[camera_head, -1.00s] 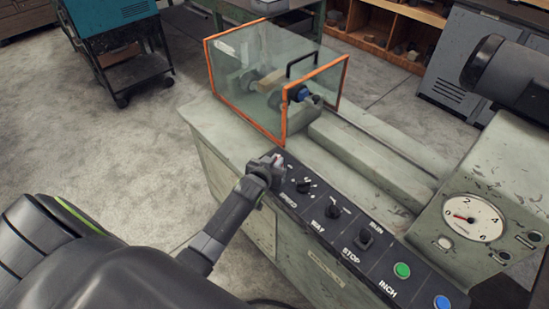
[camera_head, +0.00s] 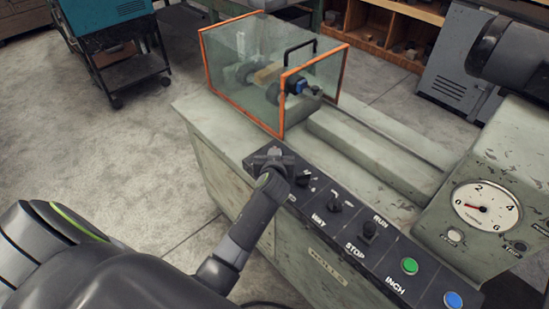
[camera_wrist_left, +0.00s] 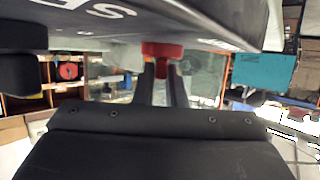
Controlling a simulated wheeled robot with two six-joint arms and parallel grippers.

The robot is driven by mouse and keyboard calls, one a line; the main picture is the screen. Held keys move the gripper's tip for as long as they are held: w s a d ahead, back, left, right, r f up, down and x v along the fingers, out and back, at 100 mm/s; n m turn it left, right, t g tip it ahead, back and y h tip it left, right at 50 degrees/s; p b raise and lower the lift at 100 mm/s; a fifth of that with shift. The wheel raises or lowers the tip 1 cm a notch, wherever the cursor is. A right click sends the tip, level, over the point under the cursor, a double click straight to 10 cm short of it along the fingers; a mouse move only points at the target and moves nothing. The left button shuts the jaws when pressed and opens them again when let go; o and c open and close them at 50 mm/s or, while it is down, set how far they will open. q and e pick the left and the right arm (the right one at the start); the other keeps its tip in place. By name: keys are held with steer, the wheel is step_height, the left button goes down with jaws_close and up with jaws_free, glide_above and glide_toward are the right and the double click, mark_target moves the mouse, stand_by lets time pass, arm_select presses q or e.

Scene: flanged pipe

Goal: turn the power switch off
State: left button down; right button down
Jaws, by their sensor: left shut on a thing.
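My left gripper (camera_head: 270,156) is at the far left end of the dark control panel (camera_head: 350,198) on the machine's front edge. In the left wrist view its two fingers (camera_wrist_left: 162,82) are shut on a red switch handle (camera_wrist_left: 162,50), whose stem sits between the fingertips. I take this to be the power switch. In the head view the gripper and wrist hide it, and any label for it is covered. I cannot tell which position it is turned to. My right gripper is in neither view.
Beside my left gripper are a small black knob (camera_head: 303,179), a black lever (camera_head: 336,206), a RUN/STOP switch (camera_head: 368,231), a green button (camera_head: 410,265) and a blue button (camera_head: 453,300). A glass guard with orange edges (camera_head: 241,118) stands behind. A dial (camera_head: 486,207) is at right.

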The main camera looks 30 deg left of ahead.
arm_select(q)
steer(key=shift+f, duration=0.1)
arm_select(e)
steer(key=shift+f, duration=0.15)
arm_select(q)
steer(key=c, duration=1.5)
jaws_free()
